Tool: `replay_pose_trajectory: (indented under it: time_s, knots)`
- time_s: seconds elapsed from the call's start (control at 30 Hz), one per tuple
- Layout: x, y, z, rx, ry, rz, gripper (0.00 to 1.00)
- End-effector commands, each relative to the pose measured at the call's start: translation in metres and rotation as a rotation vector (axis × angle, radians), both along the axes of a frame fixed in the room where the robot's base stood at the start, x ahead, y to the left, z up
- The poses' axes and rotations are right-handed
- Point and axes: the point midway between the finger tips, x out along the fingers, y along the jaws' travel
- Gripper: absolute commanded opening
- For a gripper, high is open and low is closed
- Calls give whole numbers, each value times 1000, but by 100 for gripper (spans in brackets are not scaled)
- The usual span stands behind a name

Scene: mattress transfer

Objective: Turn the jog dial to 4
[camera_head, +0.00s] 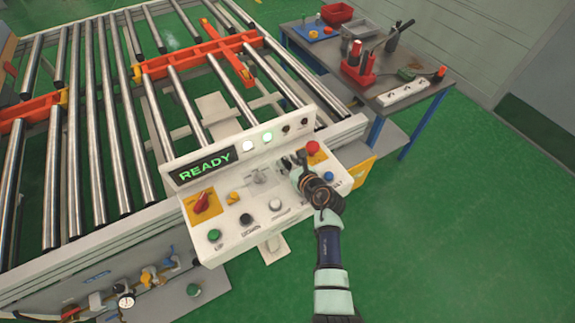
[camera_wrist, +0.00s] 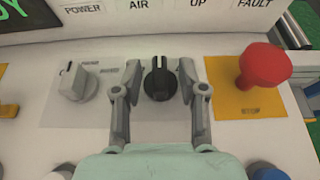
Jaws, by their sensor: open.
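A black dial (camera_wrist: 160,77) with a pale line on its top stands on the white control panel (camera_wrist: 30,110). Its scale is largely hidden behind my fingers, so I cannot read its number. My gripper (camera_wrist: 160,72) is open, with one finger to the left and one to the right of the dial. A small gap seems to show on each side. In the head view my gripper (camera_head: 291,162) is over the right part of the panel and hides most of the dial.
A grey knob (camera_wrist: 76,81) is left of the dial, and a red mushroom button (camera_wrist: 263,66) on a yellow plate is close on the right. The display (camera_head: 206,166) reads READY. Several buttons line the panel's front edge. A roller conveyor (camera_head: 110,110) lies behind and a tool table (camera_head: 390,75) at right.

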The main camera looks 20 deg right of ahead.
Motion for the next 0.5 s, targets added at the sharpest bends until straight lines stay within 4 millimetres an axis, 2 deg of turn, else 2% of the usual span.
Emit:
replay_pose_trajectory:
  time_s: [0.27,0.37,0.5]
  knots:
    - [4,1,-1,1,0,-1,42]
    - [4,1,-1,1,0,-1,28]
    - [4,1,-1,1,0,-1,5]
